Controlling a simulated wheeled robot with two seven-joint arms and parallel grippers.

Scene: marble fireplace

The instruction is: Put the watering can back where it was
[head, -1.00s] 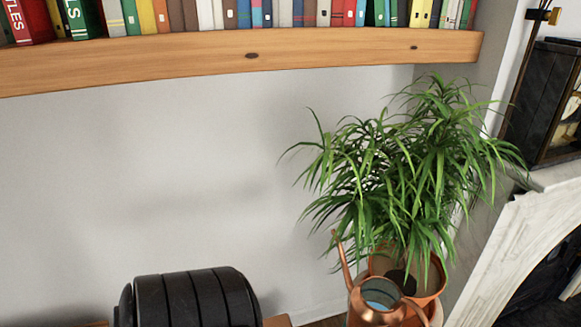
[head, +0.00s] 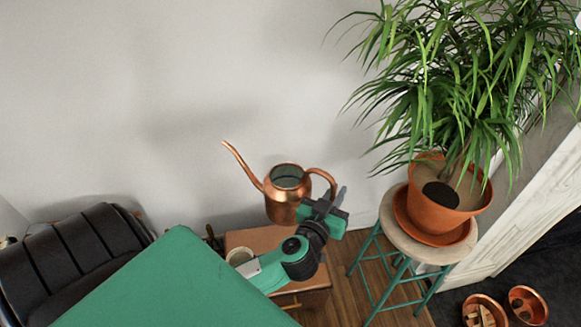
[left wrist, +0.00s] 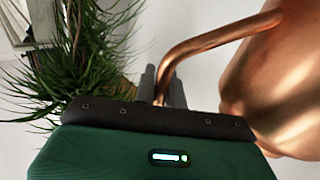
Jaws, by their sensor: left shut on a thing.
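The copper watering can (head: 284,205) is upright, with its spout pointing up and left. My left gripper (head: 334,203) is at its right side, shut on the curved handle. The left wrist view shows the handle (left wrist: 212,42) running down between the fingers (left wrist: 163,88), with the can's body at the right. In the head view the can shows against the wall, over the far edge of a low brown-topped cabinet (head: 262,240). I cannot tell for certain whether its base touches anything. My right gripper is not in view.
A potted plant (head: 450,210) stands on a round stool (head: 405,232) with teal legs, to the right of the can. A black chair (head: 70,250) is at left. Small terracotta pots (head: 485,310) sit at lower right.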

